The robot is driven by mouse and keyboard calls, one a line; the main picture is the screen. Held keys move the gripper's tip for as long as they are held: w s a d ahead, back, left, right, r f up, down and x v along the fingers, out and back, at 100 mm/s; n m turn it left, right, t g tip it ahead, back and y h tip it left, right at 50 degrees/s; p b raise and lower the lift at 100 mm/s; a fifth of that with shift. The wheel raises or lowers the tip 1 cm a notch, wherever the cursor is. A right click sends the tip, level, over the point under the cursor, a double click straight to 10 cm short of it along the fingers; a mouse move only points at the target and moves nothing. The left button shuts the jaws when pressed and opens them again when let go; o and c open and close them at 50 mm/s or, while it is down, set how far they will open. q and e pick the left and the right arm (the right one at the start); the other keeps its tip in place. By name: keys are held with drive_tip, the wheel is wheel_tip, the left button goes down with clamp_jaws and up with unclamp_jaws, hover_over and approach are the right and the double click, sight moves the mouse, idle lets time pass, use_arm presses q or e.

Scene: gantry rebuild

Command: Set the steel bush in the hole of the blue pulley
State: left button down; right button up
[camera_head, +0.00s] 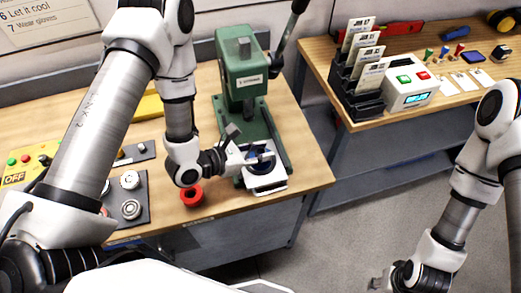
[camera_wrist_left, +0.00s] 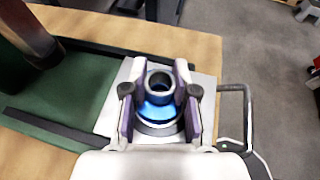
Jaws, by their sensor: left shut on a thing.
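The steel bush (camera_wrist_left: 160,84) is a dark grey ring seen between the fingers of my left gripper (camera_wrist_left: 160,92) in the left wrist view. My left gripper is shut on it. The blue pulley (camera_wrist_left: 160,111) shows just below the bush, between and behind the fingers. I cannot tell whether the bush is in its hole or above it. In the head view my left gripper (camera_head: 259,156) is over the pulley (camera_head: 263,167), at the foot of the green press, and hides much of it. My right gripper (camera_head: 380,283) is at the bottom right, too small to read.
The green press (camera_head: 243,75) stands close behind my left gripper, with a pale plate (camera_head: 267,184) at its base. A red ring (camera_head: 192,195) lies left of it. A dark tray (camera_head: 130,200) holds metal parts. A second bench (camera_head: 375,45) carries cards and a white device.

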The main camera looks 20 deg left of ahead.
use_arm(q)
drive_tip(key=c, duration=0.8)
unclamp_jaws()
drive_tip(key=shift+s+f, duration=0.1)
drive_tip(key=shift+f, duration=0.15)
drive_tip(key=v, duration=0.6)
drive_tip(key=shift+a+r, duration=0.2)
drive_tip(key=shift+a, duration=0.15)
drive_tip(key=shift+s+a+r, duration=0.1)
drive_tip(key=shift+s+r, duration=0.1)
drive_tip(key=shift+s, duration=0.25)
drive_tip(key=shift+w, duration=0.1)
